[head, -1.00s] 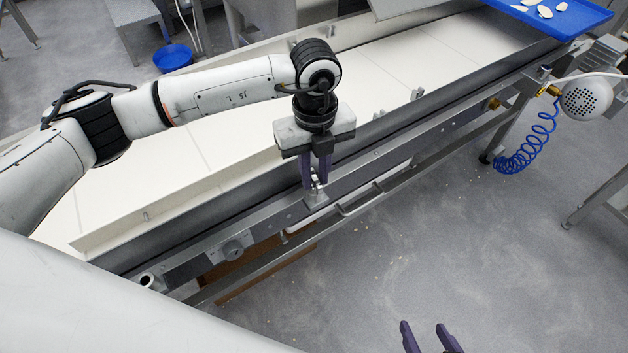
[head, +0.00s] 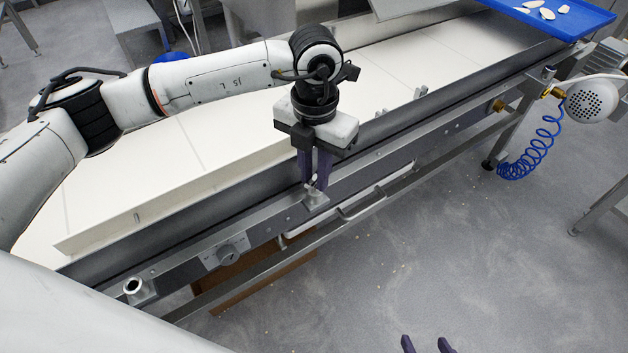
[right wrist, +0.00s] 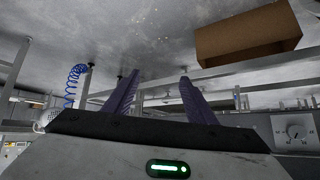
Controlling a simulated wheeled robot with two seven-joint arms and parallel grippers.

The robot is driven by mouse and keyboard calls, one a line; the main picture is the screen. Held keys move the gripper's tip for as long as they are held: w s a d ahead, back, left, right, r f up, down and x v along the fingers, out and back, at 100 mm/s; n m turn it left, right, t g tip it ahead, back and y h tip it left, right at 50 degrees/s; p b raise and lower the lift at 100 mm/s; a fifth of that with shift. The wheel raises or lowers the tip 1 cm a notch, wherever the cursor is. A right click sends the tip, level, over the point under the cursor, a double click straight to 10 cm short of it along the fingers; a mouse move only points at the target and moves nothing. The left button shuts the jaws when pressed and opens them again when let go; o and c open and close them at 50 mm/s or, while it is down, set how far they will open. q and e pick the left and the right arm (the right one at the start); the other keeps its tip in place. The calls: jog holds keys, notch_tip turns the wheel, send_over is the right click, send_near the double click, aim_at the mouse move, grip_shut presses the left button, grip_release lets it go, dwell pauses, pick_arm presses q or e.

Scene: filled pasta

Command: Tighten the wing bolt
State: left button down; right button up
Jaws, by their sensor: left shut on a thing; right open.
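The wing bolt (head: 313,182) stands on a small metal bracket (head: 316,198) on the conveyor's near side rail. My left gripper (head: 317,181) points down at it with its purple fingers shut on the bolt; the fingers hide most of it. My right gripper (head: 427,345) shows only its purple fingertips at the bottom edge of the head view. In the right wrist view its fingers (right wrist: 160,98) are spread apart and empty.
The conveyor (head: 200,145) with its white belt runs diagonally. A control knob (head: 228,254) sits on its side, also in the right wrist view (right wrist: 296,131). A blue tray (head: 580,20) holds pale pieces at the far right. A blue coiled hose (head: 520,150) hangs nearby.

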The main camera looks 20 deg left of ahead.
pick_arm(q)
jog(key=m+b, duration=0.1)
jog(key=m, duration=0.1)
jog(key=m+b, duration=0.1)
jog(key=m, duration=0.3)
jog(key=shift+f+b, duration=0.25)
jog(key=shift+b, duration=0.15)
jog(key=m+b, duration=0.1)
jog(key=m, duration=0.2)
jog(key=shift+m, duration=0.9)
jog(key=shift+b, duration=0.35)
jog(key=shift+f+m+b, duration=0.1)
jog(key=shift+m+b, duration=0.2)
jog(key=shift+m, duration=0.3)
jog(key=c, duration=2)
grip_release()
jog(key=shift+m, duration=0.6)
jog(key=shift+c, duration=0.2)
jog(key=o, duration=0.8)
jog(key=shift+c, duration=0.2)
